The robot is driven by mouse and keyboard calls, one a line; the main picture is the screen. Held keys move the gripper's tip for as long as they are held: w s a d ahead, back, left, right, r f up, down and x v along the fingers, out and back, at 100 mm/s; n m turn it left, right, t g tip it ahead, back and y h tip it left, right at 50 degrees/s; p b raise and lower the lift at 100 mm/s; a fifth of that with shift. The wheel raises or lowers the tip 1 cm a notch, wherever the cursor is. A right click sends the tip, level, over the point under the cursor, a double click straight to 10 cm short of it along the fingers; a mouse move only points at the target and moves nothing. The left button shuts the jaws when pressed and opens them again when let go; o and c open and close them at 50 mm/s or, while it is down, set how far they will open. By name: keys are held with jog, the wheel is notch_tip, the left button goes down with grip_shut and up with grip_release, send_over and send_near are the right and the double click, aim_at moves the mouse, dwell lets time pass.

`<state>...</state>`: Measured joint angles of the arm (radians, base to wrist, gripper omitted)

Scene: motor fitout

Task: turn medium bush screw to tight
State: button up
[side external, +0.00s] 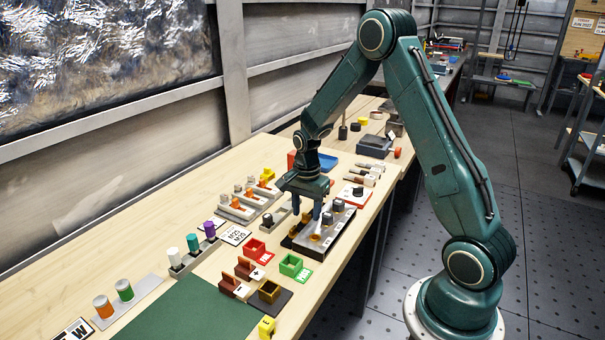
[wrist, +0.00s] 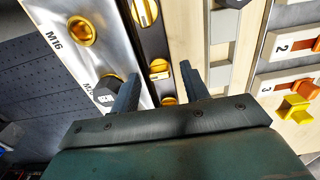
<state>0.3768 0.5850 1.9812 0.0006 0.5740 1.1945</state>
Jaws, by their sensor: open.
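In the wrist view, a dark strip holds several yellow slotted screws of different sizes. A large one (wrist: 146,12) is at the top, a middle-sized one, seemingly the medium bush screw (wrist: 159,68), is below it, and a smaller one (wrist: 168,100) is nearest my gripper body. My gripper (wrist: 159,76) is open and empty, with a finger to each side of the middle screw in the picture. Whether the fingertips are level with its head I cannot tell. In the side view my gripper (side external: 308,210) points down over the metal-and-dark fixture (side external: 340,232); the screws are too small there to tell apart.
Beside the strip, a metal plate marked M16 carries a yellow socket (wrist: 81,31) and a dark hex bolt (wrist: 107,89). Numbered sliders (side external: 238,210) stand behind the fixture. Red (side external: 255,249) and green (side external: 294,266) boxes stand in front. A green mat (side external: 185,318) is clear.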

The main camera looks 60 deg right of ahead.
aim_at(306, 214)
jog(key=shift+r, duration=0.2)
notch_tip(306, 214, up, 14)
jog(key=shift+f, duration=0.25)
dwell(0.4)
jog(key=s+a+r+n+t, duration=0.3)
jog(key=s+a+r+n, duration=0.5)
jog(key=s+a+r, duration=0.15)
jog(key=s+a+n+t, duration=0.2)
jog(key=s+a+n, duration=0.4)
jog(key=s+n, duration=0.4)
jog(key=shift+s+r+t, duration=0.3)
jog(key=shift+s+r, duration=0.1)
jog(key=shift+s, duration=0.55)
dwell(0.3)
